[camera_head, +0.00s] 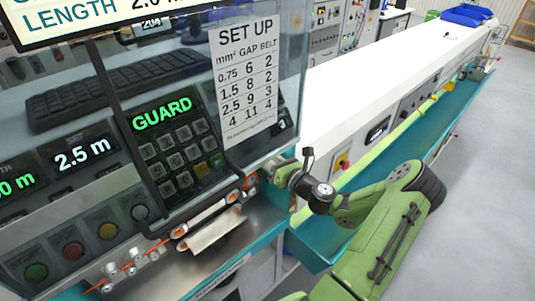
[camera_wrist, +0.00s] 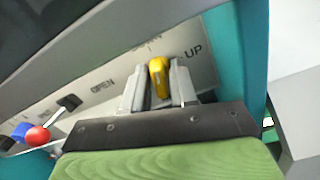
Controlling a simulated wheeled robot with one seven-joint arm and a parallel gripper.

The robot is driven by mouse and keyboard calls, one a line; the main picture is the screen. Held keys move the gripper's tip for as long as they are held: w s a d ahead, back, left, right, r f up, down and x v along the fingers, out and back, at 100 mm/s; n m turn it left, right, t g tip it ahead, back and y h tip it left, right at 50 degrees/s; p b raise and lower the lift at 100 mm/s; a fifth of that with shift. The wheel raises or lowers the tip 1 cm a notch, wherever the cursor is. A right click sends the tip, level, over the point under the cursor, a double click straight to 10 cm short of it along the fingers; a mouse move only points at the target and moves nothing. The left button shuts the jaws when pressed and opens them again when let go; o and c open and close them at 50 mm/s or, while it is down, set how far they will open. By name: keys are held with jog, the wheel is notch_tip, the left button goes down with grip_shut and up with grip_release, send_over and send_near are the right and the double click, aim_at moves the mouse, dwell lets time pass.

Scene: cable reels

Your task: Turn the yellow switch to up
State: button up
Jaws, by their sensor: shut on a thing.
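The yellow switch (camera_wrist: 158,73) is a small rounded lever on a pale panel in the wrist view. Its top leans slightly left, toward a partly hidden label at the panel's upper edge. The word UP (camera_wrist: 194,51) is printed to its right. My gripper (camera_wrist: 159,84) is shut on the switch, with one grey finger on each side. In the head view my gripper (camera_head: 281,173) reaches the right end of the machine's front, below the clear guard. I cannot make out the switch there.
In the wrist view, a black lever (camera_wrist: 69,103) by the word OPEN, a red knob (camera_wrist: 38,135) and a blue knob (camera_wrist: 21,131) sit to the left. In the head view, the guard (camera_head: 167,150) stands close to my gripper. Grey floor (camera_head: 480,190) is clear at right.

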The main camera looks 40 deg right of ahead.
jog(key=shift+r+m+p, duration=0.1)
jog(key=shift+m+p, duration=0.3)
jog(key=shift+p, duration=0.05)
jog(key=shift+m, duration=0.6)
jog(key=m, duration=0.3)
jog(key=shift+m, duration=0.4)
jog(key=m, duration=0.7)
jog(key=shift+m, duration=0.4)
jog(key=o, duration=0.4)
jog(key=shift+m, duration=0.4)
jog(key=o, duration=0.6)
